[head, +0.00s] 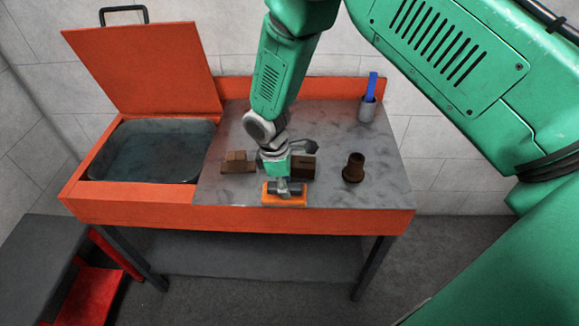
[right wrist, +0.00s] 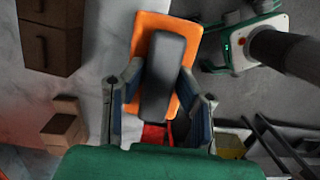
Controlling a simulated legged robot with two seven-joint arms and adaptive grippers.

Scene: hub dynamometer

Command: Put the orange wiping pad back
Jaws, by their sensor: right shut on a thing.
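The orange wiping pad (head: 284,202) is at the front edge of the grey worktop in the head view, with a dark grey block-shaped handle on top. My right gripper (head: 284,186) comes down on it from above and is shut on its handle. In the right wrist view the pad (right wrist: 151,23) lies lengthwise between the fingers of my right gripper (right wrist: 162,92), which close on both sides of the handle. I cannot tell whether the pad touches the worktop or hangs just above it. My left gripper is not in view.
The orange bench has a grey worktop (head: 330,140) and a basin of dark liquid (head: 150,150) under a raised lid (head: 145,65). Brown stepped blocks (head: 239,163), a brown block (head: 303,167), a dark flanged part (head: 353,168) and a grey cup (head: 367,110) stand on it.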

